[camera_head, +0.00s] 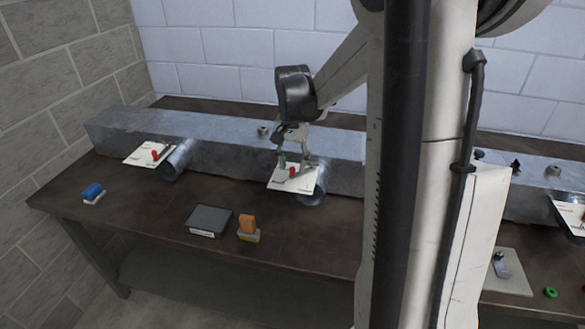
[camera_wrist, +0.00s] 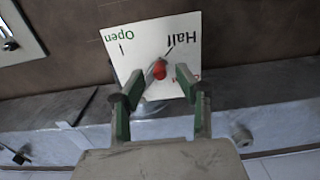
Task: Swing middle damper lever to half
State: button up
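The middle damper's white placard (camera_head: 300,184) sits on the duct branch. In the wrist view the placard (camera_wrist: 140,40) reads upside down, with green "Open" at left, black "Half" at right, and red lettering mostly hidden at its lower right. The lever's red knob (camera_wrist: 159,70) is on the placard, below the tick beside "Half". The lever's exact angle is hard to tell. My gripper (camera_wrist: 158,80) is open, one fingertip on each side of the knob with visible gaps. In the head view my gripper (camera_head: 291,168) is at the placard; the knob shows small and red.
The long metal duct (camera_head: 225,140) lies along the bench. A left damper placard (camera_head: 145,153) and a right one (camera_head: 570,215) flank the middle. A dark box (camera_head: 208,220), an orange block (camera_head: 248,228) and a blue block (camera_head: 93,192) sit in front on the bench.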

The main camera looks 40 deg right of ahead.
aim_at(293, 168)
notch_tip(293, 168, up, 10)
dwell(0.4)
jog(key=shift+f, duration=0.1)
